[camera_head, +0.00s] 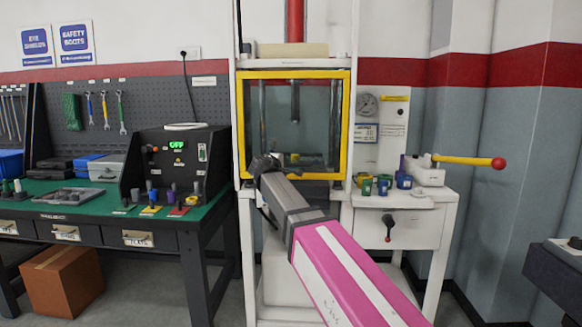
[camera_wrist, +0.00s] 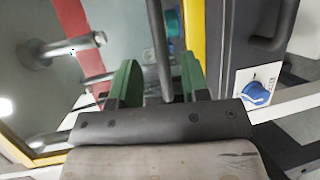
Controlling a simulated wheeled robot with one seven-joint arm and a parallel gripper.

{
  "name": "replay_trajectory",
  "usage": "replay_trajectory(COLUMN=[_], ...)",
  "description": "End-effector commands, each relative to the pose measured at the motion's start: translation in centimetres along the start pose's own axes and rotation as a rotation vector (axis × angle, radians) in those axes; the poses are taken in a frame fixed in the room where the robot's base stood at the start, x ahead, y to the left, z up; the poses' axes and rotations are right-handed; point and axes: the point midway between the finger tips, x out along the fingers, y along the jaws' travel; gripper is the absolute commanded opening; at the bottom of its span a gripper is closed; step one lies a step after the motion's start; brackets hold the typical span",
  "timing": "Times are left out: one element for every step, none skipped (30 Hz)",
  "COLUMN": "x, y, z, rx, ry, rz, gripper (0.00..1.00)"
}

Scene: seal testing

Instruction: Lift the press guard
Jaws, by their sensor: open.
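The press guard, a clear pane in a yellow frame (camera_head: 347,120), is down over the front of the white press. In the wrist view its yellow frame (camera_wrist: 194,30) runs along the right of the pane. My gripper (camera_head: 258,163) is at the guard's lower left. In the wrist view my gripper (camera_wrist: 161,78) has its two green fingers apart. A dark grey bar (camera_wrist: 157,35), which looks like the guard's handle, shows between them. I cannot tell whether either finger touches it. In the head view my gripper hides this spot.
A green bench (camera_head: 50,208) with a control box (camera_head: 165,160) showing "OFF" stands left. Several coloured cups (camera_head: 384,184) and a lever with a yellow handle (camera_head: 465,160) are on the right side table. A blue knob (camera_wrist: 256,93) sits right of my gripper.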

Motion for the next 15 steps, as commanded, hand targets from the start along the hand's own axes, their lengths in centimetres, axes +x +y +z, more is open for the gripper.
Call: replay_trajectory(x=[1.2, 1.8, 2.4, 2.9, 3.3, 3.8, 4.2, 4.5, 4.9, 5.1, 5.3, 5.5, 5.6, 5.7, 5.8], y=[0.1, 0.1, 0.1, 0.1, 0.1, 0.1, 0.1, 0.1, 0.1, 0.1, 0.0, 0.0, 0.0, 0.0, 0.0], z=[-0.1, -0.1, -0.1, -0.1, -0.1, -0.1, -0.1, 0.0, 0.0, 0.0, 0.0, 0.0, 0.0, 0.0, 0.0], rx=[0.0, 0.001, 0.001, 0.001, 0.001, 0.001, 0.001, 0.001, 0.001, 0.001, 0.001, 0.001, 0.001, 0.001, 0.001], ry=[-0.002, -0.003, -0.002, -0.002, -0.001, -0.001, -0.002, -0.002, -0.002, -0.002, -0.001, -0.001, 0.0, 0.0, 0.0], rz=[-0.001, -0.002, -0.001, -0.001, -0.001, -0.001, -0.001, -0.001, -0.001, -0.001, -0.001, -0.001, -0.001, -0.001, -0.001], gripper=[0.42, 0.42, 0.42, 0.42, 0.42, 0.42, 0.42, 0.42, 0.42, 0.42, 0.42, 0.42, 0.42, 0.42, 0.42])
